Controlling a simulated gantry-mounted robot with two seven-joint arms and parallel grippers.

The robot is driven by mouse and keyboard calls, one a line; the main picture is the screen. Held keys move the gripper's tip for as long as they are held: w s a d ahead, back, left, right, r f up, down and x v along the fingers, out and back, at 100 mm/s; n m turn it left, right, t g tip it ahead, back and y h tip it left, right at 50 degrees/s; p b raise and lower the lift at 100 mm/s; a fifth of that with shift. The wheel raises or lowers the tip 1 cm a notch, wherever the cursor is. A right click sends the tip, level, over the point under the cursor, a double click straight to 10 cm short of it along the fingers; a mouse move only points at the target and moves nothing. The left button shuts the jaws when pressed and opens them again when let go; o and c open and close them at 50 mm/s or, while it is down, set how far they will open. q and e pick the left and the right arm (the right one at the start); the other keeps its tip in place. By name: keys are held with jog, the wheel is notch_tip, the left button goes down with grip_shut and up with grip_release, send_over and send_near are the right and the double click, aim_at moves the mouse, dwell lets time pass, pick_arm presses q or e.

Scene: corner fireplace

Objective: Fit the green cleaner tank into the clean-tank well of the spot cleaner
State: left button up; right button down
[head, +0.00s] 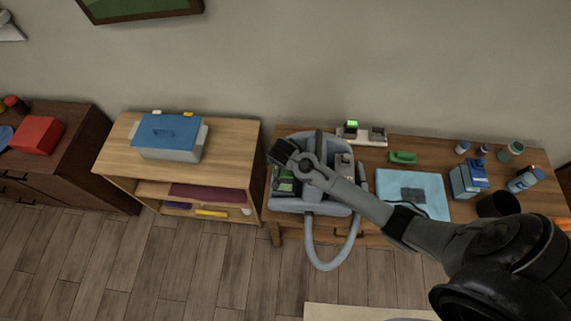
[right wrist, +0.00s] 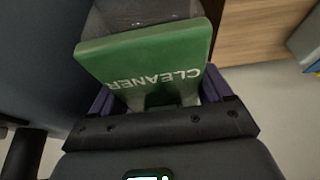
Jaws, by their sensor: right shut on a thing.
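The spot cleaner (head: 338,208) is a grey machine standing on the wooden desk, with a hose hanging over the front edge. My right gripper (head: 281,168) is over its left part. In the right wrist view the green tank (right wrist: 150,58), lettered CLEANER, sits between the purple fingers of my right gripper (right wrist: 165,98), which is shut on it. In the head view the green tank (head: 284,173) shows just below the gripper, at the left side of the machine. The arm hides much of the machine, and I cannot tell whether the tank is seated in the well. My left gripper is not in view.
The grey hose (head: 330,267) loops down in front of the desk. Right of the machine lie a light blue mat (head: 425,182), a green object (head: 403,157), a blue and white box (head: 462,183) and several bottles. A blue-lidded bin (head: 168,153) stands on the left shelf.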

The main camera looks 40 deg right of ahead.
jog(key=shift+f, duration=1.85)
grip_release()
jog(key=v, duration=1.2)
jog(key=shift+w+d, duration=0.1)
